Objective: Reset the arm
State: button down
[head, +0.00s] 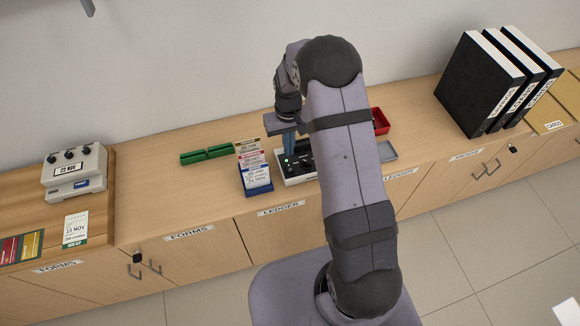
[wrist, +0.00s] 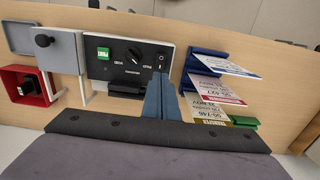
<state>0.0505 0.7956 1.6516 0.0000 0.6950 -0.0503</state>
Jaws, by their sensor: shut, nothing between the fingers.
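My gripper (head: 289,152) is over the counter in the head view, its blue fingers pointing down at a black-faced control panel (head: 301,170). In the wrist view my gripper (wrist: 160,98) has its fingers together with nothing between them. The control panel (wrist: 107,72) there shows a green square, a black round knob and a small toggle near the fingertips. The fingers hide part of the panel's right side, and I cannot tell whether they touch it.
A blue rack of cards (head: 256,180) stands just left of the panel; green trays (head: 205,154) lie farther left. A red box (head: 380,120) and a grey one (head: 387,152) are to the right, partly behind my arm. Black binders (head: 480,85) stand far right. A dated machine (head: 75,173) stands far left.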

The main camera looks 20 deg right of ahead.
jog(key=s+a+g, duration=0.1)
jog(key=s+g, duration=0.3)
jog(key=s, duration=1.5)
jog(key=s+r+t, duration=0.1)
jog(key=s+r, duration=0.6)
jog(key=s, duration=0.1)
jog(key=w+a+r+t, duration=0.1)
jog(key=w+r+t, duration=0.2)
jog(key=r, duration=0.2)
jog(key=shift+w+a, duration=0.15)
